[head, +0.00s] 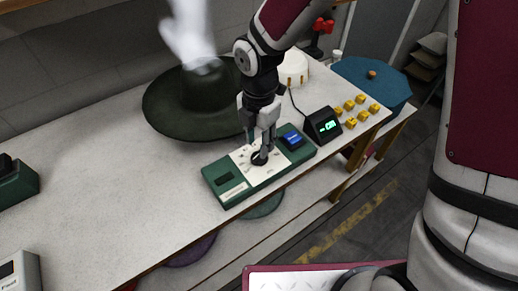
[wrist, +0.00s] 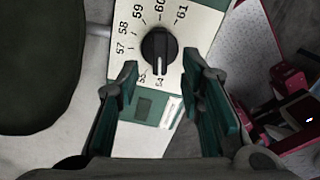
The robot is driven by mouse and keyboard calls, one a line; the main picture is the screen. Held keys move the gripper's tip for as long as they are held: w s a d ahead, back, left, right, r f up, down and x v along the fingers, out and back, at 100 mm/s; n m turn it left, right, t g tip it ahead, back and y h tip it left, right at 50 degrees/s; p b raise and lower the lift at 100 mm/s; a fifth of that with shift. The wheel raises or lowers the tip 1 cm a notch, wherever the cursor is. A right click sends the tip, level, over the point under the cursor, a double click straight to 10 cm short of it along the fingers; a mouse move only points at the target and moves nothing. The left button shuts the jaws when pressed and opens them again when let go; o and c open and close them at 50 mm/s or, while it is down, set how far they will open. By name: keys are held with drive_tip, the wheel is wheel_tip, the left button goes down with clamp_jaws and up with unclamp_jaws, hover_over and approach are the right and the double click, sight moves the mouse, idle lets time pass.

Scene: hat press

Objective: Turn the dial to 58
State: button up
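The dial is a round black knob (wrist: 158,50) on a white numbered plate (wrist: 190,30). In the wrist view, numbers from 57 to 61 run around its left and top. In the head view, the dial (head: 259,158) sits on a green panel (head: 225,192), under my gripper (head: 262,146). In the wrist view, my gripper (wrist: 163,75) is open, its fingers apart to the left and right below the knob. I see no contact with the knob.
A black display (head: 322,125) with small green characters stands right of the panel, near several yellow blocks (head: 350,123). A dark green hat (head: 185,105) lies behind the panel, with white steam above it.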

drive_tip(key=shift+f, duration=2.2)
clamp_jaws()
